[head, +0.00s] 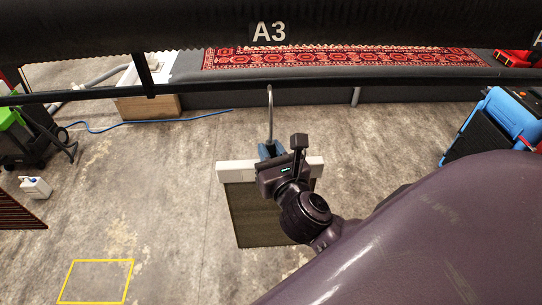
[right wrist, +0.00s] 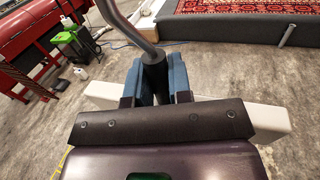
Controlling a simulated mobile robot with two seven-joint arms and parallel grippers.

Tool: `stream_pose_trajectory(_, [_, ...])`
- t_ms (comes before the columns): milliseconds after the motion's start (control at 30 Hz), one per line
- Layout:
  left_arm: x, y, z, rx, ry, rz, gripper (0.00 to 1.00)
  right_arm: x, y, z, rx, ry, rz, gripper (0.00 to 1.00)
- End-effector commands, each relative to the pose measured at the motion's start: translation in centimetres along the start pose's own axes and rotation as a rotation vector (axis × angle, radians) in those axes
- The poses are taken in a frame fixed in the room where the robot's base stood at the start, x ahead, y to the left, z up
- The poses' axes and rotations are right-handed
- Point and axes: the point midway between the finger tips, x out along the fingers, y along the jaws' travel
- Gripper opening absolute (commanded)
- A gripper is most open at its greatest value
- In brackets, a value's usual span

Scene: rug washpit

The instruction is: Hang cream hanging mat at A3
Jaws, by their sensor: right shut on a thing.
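The cream hanging mat shows in the head view as a cream bar (head: 237,173) with an olive-brown panel (head: 262,222) hanging below it. A grey metal hook (head: 270,112) rises from its middle, and in the right wrist view the hook (right wrist: 131,22) ends in a dark grip. My right gripper (head: 270,151) is shut on that grip with blue fingers, also seen in the right wrist view (right wrist: 156,82). The hook's top overlaps the dark rail (head: 205,88) under the A3 label (head: 269,33); I cannot tell whether they touch. My left gripper is out of view.
A red patterned rug (head: 330,57) lies on a grey platform behind the rail. A blue-and-black case (head: 497,125) stands at right. A green-topped bin (head: 20,135) and white jug (head: 35,187) are at left. A yellow floor outline (head: 97,281) is at lower left.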

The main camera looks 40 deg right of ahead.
Motion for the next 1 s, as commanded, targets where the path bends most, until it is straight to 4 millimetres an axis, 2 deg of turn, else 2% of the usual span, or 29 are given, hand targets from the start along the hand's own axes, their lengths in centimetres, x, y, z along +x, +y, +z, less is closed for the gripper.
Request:
stream_pose_trajectory(867, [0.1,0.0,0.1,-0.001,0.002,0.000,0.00,5.2,-1.6,0.1,-0.001,-0.003,0.000,0.00])
stream_pose_trajectory(1000, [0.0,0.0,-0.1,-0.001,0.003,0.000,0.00,5.2,-1.6,0.1,0.000,-0.002,0.000,0.00])
